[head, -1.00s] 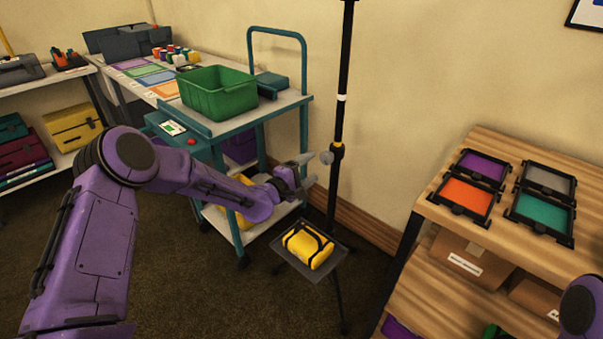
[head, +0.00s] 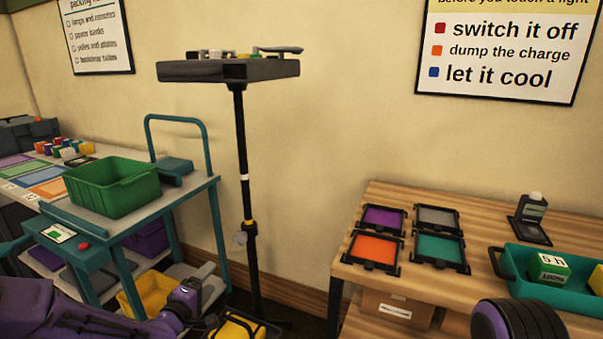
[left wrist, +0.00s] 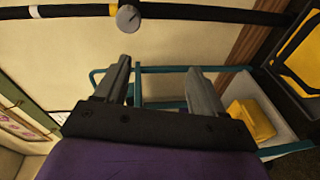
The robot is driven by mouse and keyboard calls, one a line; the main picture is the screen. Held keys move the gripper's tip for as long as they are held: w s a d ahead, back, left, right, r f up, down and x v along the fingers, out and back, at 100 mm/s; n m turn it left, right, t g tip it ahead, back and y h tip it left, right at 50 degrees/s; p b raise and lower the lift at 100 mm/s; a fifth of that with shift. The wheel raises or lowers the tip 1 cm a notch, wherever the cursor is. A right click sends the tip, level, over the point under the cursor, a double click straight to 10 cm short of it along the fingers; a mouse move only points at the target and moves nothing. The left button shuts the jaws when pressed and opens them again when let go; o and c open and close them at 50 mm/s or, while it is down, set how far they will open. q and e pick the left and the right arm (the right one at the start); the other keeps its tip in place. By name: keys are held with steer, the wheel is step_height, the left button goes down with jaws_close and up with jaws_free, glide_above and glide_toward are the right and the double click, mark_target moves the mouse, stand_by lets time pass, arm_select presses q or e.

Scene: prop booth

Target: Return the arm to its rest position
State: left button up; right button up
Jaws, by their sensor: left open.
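My left arm, purple, comes in at the lower left of the head view. Its gripper (head: 208,297) is low in front of the teal cart, just left of the black stand pole (head: 242,160). In the left wrist view the two grey fingers (left wrist: 160,82) are spread apart with nothing between them. A yellow bag with black straps (head: 238,326) lies close by at the bottom edge, partly cut off. A rounded purple and black part of my right arm shows at the lower right; its gripper is out of view.
The teal cart (head: 212,184) carries a green bin (head: 115,188). The stand holds a grey platform (head: 225,72) with small items. The wooden bench (head: 380,192) at right holds coloured trays and a teal tote (head: 570,289). A stand knob (left wrist: 128,18) shows in the left wrist view.

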arm_select(q)
steer(key=s+d+f+m+g+y+p, duration=0.15)
steer(key=s+f+g, duration=0.25)
steer(key=s+f, duration=0.45)
steer(key=s+f+m+g+y+p, duration=0.25)
steer(key=s+f, duration=0.35)
steer(key=s, duration=0.5)
steer(key=s+a+f+m+g+y+p, duration=0.1)
steer(key=s+a+g, duration=0.1)
steer(key=s, duration=0.9)
steer(key=s+a+f+m+g+y+p, duration=0.1)
steer(key=s+g, duration=0.3)
steer(key=s, duration=0.7)
steer(key=shift+a+f+m+y, duration=0.3)
steer(key=shift+a+f+m, duration=0.1)
steer(key=shift+m, duration=0.3)
